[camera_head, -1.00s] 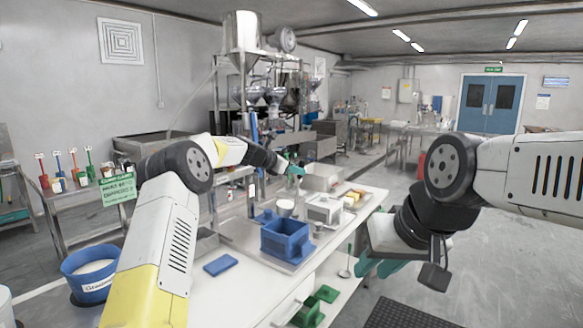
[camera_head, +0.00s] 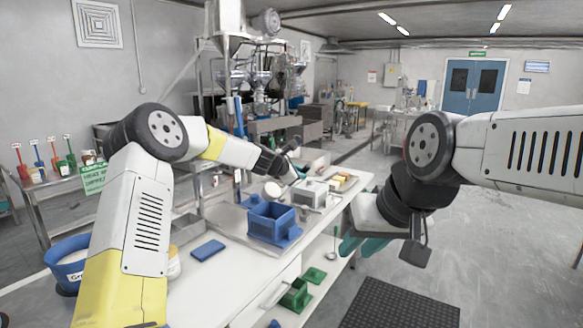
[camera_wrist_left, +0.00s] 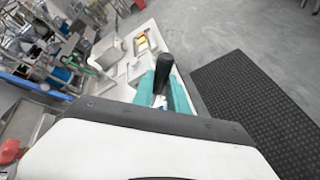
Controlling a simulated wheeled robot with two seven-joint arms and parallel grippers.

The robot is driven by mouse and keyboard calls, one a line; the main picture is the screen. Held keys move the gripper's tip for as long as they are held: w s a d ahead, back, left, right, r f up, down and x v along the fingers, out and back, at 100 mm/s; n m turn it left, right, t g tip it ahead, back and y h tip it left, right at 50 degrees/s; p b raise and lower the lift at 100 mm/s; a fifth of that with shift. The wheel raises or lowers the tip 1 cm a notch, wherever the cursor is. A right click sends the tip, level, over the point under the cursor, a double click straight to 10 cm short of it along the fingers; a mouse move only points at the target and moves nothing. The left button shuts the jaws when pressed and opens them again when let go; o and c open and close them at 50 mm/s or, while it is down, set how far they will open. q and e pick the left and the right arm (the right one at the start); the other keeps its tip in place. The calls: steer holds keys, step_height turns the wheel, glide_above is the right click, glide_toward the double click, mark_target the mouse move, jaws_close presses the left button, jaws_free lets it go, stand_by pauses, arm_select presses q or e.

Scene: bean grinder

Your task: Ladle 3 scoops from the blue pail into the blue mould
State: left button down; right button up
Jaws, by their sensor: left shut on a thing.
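The blue pail (camera_head: 66,282) stands at the left end of the table with pale content, partly hidden by my left arm. The blue mould (camera_head: 272,222), an open box, sits on a metal tray mid-table. My left gripper (camera_wrist_left: 162,86) is shut on a dark handle (camera_wrist_left: 164,66); in the head view it is over the table's far part, beyond the mould. A small white rounded thing (camera_head: 273,191) is behind the mould; I cannot tell if it belongs to the held tool. My right gripper (camera_head: 372,246) hangs right of the table, its jaws unclear.
A flat blue piece (camera_head: 208,249) lies in front of the tray. A metal box (camera_head: 311,192) and yellow blocks (camera_head: 341,182) stand to the right of the mould. Green parts (camera_head: 296,296) sit on the lower shelf. A black mat (camera_head: 400,305) covers the floor at right.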

arm_select(q)
steer(key=s+d+f+m+t+y, duration=0.2)
steer(key=s+d+f+m, duration=0.1)
steer(key=f, duration=0.6)
steer(key=shift+d+f+m+t, duration=0.3)
steer(key=shift+m+t, duration=0.1)
steer(key=shift+m, duration=0.2)
steer(key=shift+r, duration=0.1)
stand_by(0.4)
